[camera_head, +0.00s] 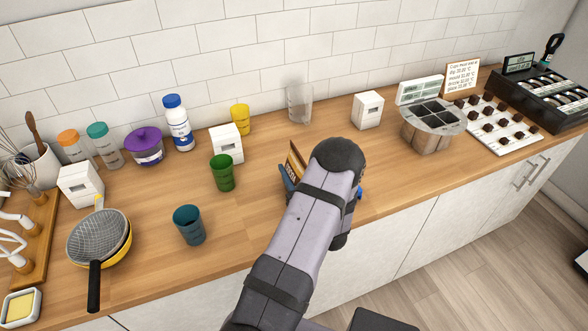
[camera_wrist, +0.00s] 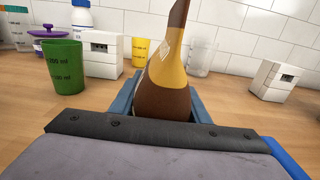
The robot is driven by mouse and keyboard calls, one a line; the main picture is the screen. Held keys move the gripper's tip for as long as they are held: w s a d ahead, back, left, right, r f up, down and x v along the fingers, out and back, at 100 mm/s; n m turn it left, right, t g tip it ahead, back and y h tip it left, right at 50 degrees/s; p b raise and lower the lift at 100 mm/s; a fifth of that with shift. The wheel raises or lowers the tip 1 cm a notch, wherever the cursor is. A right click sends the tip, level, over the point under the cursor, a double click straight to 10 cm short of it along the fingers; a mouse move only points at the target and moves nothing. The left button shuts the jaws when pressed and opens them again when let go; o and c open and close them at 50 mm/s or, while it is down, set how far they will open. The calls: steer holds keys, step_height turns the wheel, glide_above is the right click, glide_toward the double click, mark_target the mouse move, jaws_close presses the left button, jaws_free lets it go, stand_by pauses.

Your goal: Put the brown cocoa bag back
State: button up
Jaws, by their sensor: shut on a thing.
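The brown cocoa bag (camera_wrist: 168,72) has a yellow band and a narrow top, and stands up between the blue fingers of my gripper (camera_wrist: 162,103) in the wrist view. The fingers are shut on it from both sides. Its lower end is hidden behind the gripper body. In the head view a small part of the bag (camera_head: 297,159) shows past my arm, with a blue finger of my gripper (camera_head: 288,180) beside it. I cannot tell whether the bag touches the counter.
A green cup (camera_head: 222,173) and a teal cup (camera_head: 188,225) stand left of my gripper on the wooden counter (camera_head: 265,235). A clear beaker (camera_head: 299,103) and white box (camera_head: 367,110) stand behind. A metal pot (camera_head: 433,130) and chocolate tray (camera_head: 499,125) are at right.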

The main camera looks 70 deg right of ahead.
mark_target(298, 174)
steer(key=shift+f, duration=0.15)
steer(key=o, duration=1.2)
steer(key=shift+r, duration=0.3)
steer(key=b+v, duration=0.2)
steer(key=v, duration=0.4)
steer(key=shift+s+a+f+b, duration=0.15)
steer(key=shift+s+b, duration=0.1)
steer(key=shift+b, duration=0.15)
steer(key=shift+s+a, duration=0.35)
steer(key=shift+a, duration=0.1)
